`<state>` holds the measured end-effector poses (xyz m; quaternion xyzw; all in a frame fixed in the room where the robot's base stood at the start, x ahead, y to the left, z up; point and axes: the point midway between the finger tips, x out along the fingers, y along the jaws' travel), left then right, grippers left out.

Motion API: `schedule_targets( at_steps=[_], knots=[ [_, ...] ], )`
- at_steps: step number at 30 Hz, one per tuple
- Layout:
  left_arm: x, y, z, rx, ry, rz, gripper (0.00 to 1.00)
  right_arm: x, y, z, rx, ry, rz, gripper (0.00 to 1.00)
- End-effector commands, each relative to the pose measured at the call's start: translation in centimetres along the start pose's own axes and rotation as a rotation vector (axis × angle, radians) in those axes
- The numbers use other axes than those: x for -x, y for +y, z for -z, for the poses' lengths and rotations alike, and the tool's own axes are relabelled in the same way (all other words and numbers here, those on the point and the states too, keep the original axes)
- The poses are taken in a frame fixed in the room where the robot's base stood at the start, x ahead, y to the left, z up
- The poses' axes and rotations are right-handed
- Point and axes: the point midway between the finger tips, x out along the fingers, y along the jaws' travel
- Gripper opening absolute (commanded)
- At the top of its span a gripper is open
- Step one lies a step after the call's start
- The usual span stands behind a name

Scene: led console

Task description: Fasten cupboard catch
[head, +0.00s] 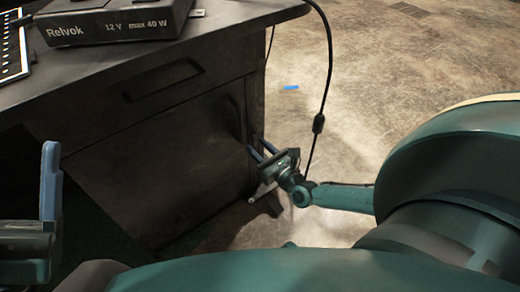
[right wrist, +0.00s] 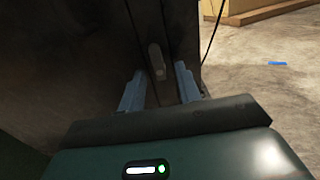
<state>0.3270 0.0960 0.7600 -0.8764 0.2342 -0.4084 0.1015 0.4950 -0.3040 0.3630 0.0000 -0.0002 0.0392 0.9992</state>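The dark cupboard door (head: 145,180) sits below a drawer in the desk and looks closed or nearly so. A small rounded catch (right wrist: 156,60) shows in the right wrist view beside the vertical seam at the cupboard's edge. It looks upright; whether it is fastened I cannot tell. My right gripper (head: 256,144) is at the door's right edge, just below the vertical door handle (head: 235,118). In the right wrist view its two fingers (right wrist: 158,82) are apart with nothing between them, and the catch is just beyond the gap. My left gripper (head: 50,180) shows only one blue finger at the left.
The desktop (head: 120,62) carries a black Relvok power box (head: 110,22) and a panel with a row of white marks (head: 12,48). A black cable (head: 329,65) hangs at the desk's right side. The floor to the right is open, with a blue strip (head: 290,88).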

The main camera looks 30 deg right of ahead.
Motion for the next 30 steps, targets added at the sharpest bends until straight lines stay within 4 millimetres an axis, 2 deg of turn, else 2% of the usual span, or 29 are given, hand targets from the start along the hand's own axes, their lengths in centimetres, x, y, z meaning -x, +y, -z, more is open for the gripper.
schedule_targets(
  at_steps=[5,17,30],
  knots=[
    [-0.02,-0.02,0.05,-0.001,0.001,0.0,0.76,0.03,0.01,0.01,0.0,0.001,0.0,0.32],
    [-0.02,-0.01,0.04,0.0,0.0,0.0,0.76,0.06,0.0,0.02,0.0,0.001,0.0,0.0],
    [-0.05,-0.02,0.03,0.001,-0.002,0.0,0.76,0.09,-0.03,0.03,0.042,0.001,0.001,0.0]
  ],
)
